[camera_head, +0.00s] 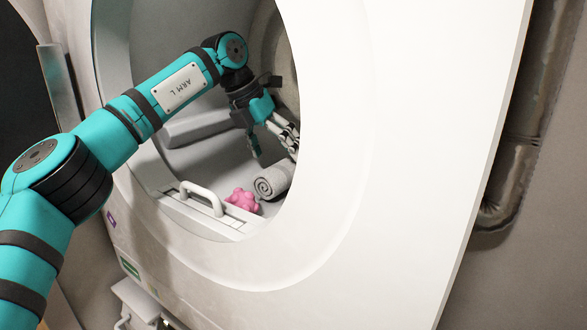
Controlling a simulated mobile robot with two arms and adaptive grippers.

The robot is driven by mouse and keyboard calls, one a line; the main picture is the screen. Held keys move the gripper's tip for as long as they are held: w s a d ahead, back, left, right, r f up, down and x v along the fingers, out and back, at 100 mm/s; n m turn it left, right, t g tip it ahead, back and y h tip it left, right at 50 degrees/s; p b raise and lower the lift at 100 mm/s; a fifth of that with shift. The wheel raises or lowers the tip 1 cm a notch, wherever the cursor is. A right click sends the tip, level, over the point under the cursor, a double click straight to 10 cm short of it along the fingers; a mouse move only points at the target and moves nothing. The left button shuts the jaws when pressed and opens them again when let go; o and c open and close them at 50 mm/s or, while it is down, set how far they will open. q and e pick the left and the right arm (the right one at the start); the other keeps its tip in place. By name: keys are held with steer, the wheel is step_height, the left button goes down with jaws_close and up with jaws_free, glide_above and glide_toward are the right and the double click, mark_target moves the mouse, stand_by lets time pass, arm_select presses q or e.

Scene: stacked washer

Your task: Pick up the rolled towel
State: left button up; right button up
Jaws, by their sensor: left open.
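The rolled towel (274,182) is grey, with its spiral end facing me. It lies inside the round opening of the washer (400,150), near the front lip of the drum. My left arm reaches in through the opening. My left gripper (272,150) is open and empty, just above the towel, with its fingers pointing down. One finger is to the left of the towel and the other is above its far right part. I cannot tell whether a finger touches it. The towel's right end is hidden behind the rim of the opening. My right gripper is not in view.
A pink knobbly object (243,200) lies just left of the towel. A white handle (201,196) stands on the opening's lower lip. A grey ledge (195,127) runs along the drum wall behind. The rim is close on the gripper's right side.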

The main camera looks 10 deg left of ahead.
mark_target(283, 159)
arm_select(q)
steer(key=shift+d+f, duration=0.2)
steer(key=shift+f, duration=0.15)
steer(key=p+x, duration=0.1)
steer(key=x, duration=0.1)
steer(key=p+x, duration=0.1)
steer(key=x, duration=0.1)
steer(key=shift+d+f, duration=0.2)
steer(key=shift+d, duration=0.1)
steer(key=shift+w+f, duration=0.15)
steer(key=shift+f, duration=0.1)
steer(key=shift+c, duration=0.3)
steer(key=shift+c, duration=1.2)
steer(key=c, duration=1)
steer(key=shift+r, duration=0.1)
